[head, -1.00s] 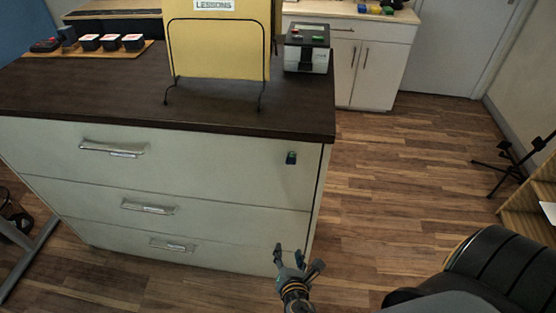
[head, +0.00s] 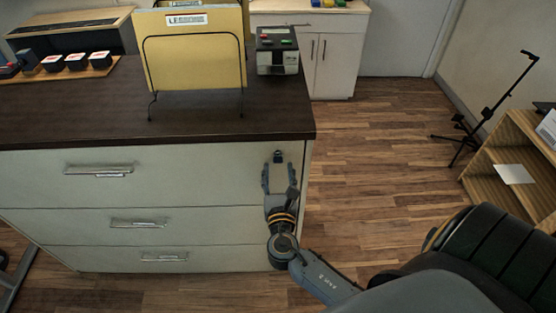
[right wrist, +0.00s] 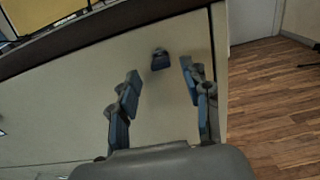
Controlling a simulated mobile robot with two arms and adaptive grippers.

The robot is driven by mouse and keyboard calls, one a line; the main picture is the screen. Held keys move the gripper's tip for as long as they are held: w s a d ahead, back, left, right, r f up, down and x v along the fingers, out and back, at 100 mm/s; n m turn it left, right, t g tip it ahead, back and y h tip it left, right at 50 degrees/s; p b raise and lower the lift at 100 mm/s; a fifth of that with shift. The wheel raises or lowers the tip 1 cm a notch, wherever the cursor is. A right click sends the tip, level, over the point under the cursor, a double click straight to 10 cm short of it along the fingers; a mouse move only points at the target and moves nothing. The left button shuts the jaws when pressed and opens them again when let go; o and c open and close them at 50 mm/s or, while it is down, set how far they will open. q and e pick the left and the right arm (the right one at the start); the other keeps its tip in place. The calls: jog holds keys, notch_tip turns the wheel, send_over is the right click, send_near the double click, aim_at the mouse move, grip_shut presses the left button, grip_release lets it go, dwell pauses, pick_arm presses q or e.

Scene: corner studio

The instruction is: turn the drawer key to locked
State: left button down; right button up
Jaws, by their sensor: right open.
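The drawer key (head: 278,155) is a small dark blue piece on the upper right of the pale drawer cabinet (head: 200,172). My right gripper (head: 278,168) is open just below and in front of it. In the right wrist view the key (right wrist: 160,60) sits ahead of the two spread fingers of my right gripper (right wrist: 160,88), between their lines and a little beyond the tips. Nothing is between the fingers. Which way the key is turned is too small to tell. My left gripper is not in these views.
The dark cabinet top (head: 200,117) carries a yellow folder rack (head: 195,55), a small box with coloured buttons (head: 277,50) and a wooden board with several dark blocks. Wooden floor (head: 380,130) lies open to the right, with a black stand (head: 495,110) and wooden shelf (head: 480,160) beyond.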

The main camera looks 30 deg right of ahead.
jog(key=shift+x, duration=1.6)
grip_shut()
jog(key=shift+m+b, duration=5.8)
jog(key=shift+m, duration=3.4)
